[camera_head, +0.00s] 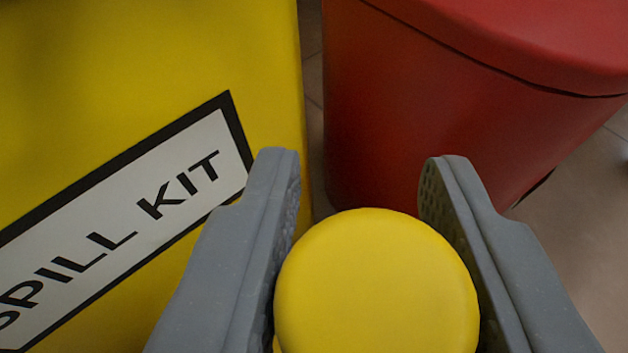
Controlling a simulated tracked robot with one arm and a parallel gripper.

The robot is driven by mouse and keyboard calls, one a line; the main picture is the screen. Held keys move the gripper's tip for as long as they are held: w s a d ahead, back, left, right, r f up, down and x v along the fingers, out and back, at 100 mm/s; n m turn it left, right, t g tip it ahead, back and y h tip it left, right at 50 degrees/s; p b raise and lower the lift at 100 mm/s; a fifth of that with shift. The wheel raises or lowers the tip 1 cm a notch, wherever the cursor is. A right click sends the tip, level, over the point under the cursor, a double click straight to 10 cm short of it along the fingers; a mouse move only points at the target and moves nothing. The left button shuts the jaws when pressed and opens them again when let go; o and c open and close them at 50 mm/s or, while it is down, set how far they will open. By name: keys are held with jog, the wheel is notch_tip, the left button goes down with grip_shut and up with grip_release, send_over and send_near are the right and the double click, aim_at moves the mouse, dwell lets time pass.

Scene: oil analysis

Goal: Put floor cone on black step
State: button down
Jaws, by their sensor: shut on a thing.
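My gripper (358,165) shows from behind, its two grey fingers on either side of a yellow round-topped thing (377,285). This looks like the top of the floor cone, and the fingers are shut on it. Only its rounded top shows; the rest is below the picture's edge. The black step is not in view.
A yellow spill kit bin (150,60) with a white, black-edged label fills the left, close to the left finger. A red lidded bin (430,110) stands at the upper right. Bare floor (580,220) shows at the right, with a narrow gap between the bins.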

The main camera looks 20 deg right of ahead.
jog(key=shift+w, duration=0.45)
notch_tip(320, 180, down, 4)
jog(key=shift+s+r+b, duration=0.1)
jog(key=shift+r+b, duration=0.1)
jog(key=shift+b, duration=0.9)
jog(key=c, duration=1)
grip_release()
jog(key=shift+c, duration=0.2)
jog(key=p+v, duration=0.3)
jog(key=v, duration=0.9)
jog(key=shift+r, duration=0.1)
